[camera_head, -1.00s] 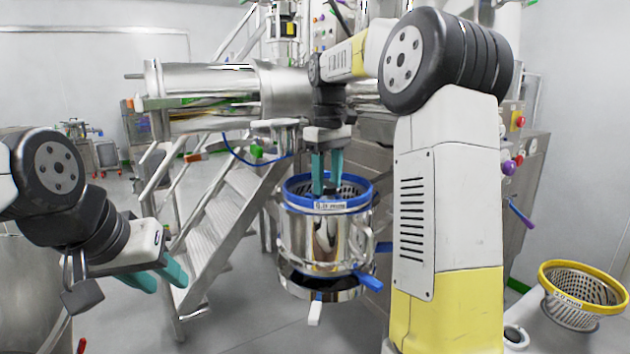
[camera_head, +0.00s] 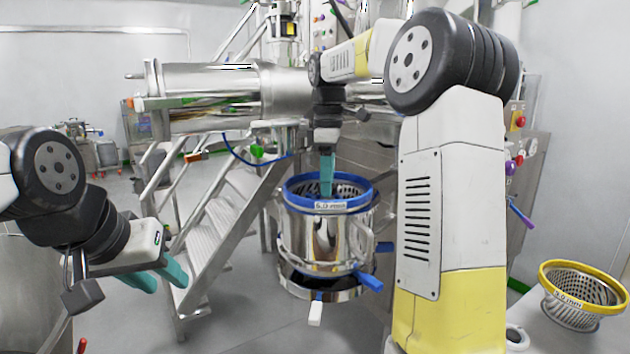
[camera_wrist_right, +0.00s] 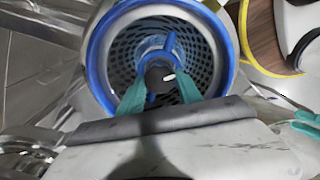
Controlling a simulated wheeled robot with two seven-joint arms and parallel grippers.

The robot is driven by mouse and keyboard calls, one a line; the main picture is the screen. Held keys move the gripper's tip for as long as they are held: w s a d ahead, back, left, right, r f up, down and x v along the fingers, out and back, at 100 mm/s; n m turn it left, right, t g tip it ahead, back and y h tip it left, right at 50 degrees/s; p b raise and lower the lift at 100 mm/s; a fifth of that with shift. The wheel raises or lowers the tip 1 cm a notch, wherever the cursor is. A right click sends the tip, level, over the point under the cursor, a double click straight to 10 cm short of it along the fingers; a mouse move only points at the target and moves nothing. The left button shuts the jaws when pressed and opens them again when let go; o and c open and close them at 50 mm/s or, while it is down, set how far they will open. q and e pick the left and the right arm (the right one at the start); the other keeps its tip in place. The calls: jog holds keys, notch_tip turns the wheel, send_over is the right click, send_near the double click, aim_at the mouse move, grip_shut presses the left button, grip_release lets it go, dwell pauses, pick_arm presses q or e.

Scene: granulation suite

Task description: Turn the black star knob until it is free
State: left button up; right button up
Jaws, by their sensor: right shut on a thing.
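The black star knob (camera_wrist_right: 158,76) shows in the right wrist view at the centre of a perforated basket with a blue rim (camera_wrist_right: 97,50). My right gripper (camera_wrist_right: 160,92) points down into the basket, its teal fingers on either side of the knob and shut on it. In the head view this gripper (camera_head: 327,190) reaches into the blue-rimmed vessel (camera_head: 330,207); the knob is hidden there. A blue-and-metal piece (camera_wrist_right: 168,42) shows just beyond the knob. My left gripper (camera_head: 160,277) is open and empty at the left, apart from the vessel.
The steel vessel has blue handles (camera_head: 368,281) at its lower right. A yellow-rimmed basket (camera_head: 583,290) stands at the far right. Metal stairs (camera_head: 220,215) rise behind my left gripper. A large steel cylinder (camera_head: 215,95) lies behind the right gripper.

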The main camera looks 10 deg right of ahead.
dwell(0.5)
jog(key=o, duration=1.4)
notch_tip(320, 180, up, 7)
jog(key=shift+f, duration=0.15)
jog(key=shift+r, duration=0.55)
jog(key=shift+s, duration=0.1)
